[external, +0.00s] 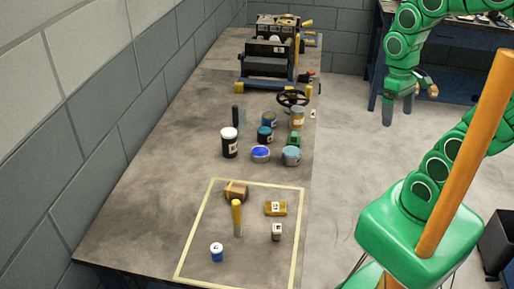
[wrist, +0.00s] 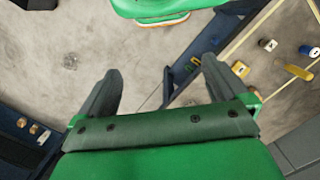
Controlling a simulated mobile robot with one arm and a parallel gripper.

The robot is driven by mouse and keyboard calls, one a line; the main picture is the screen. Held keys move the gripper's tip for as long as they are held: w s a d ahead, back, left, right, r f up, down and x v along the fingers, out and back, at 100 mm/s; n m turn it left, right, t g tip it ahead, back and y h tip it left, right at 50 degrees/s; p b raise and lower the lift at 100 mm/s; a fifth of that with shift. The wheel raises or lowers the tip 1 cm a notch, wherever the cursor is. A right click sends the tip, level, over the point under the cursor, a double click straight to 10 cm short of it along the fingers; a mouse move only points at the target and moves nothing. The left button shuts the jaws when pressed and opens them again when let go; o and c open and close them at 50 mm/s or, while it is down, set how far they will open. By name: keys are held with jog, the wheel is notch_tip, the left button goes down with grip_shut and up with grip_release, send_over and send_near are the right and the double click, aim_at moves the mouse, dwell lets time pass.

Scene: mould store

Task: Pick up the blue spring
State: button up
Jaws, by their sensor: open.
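A small blue cylinder with a pale labelled top (external: 217,253) stands at the front left of the taped area on the workbench. It fits the blue spring, but coils cannot be made out. It also shows as a blue piece at the right edge of the wrist view (wrist: 312,51). My gripper (external: 410,100) is open and empty, with its fingers pointing down, off the right side of the bench and far from the blue piece. In the wrist view my gripper (wrist: 162,66) has both dark fingers spread with only floor and a bench edge beyond them.
Several jars and cans, a handwheel (external: 292,98) and a machine (external: 268,50) stand farther back. A wall borders the left.

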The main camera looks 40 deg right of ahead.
jog(key=shift+s+d+f, duration=0.1)
jog(key=shift+s+d, duration=0.05)
jog(key=shift+s, duration=0.2)
jog(key=c, duration=0.6)
jog(key=shift+c, duration=0.2)
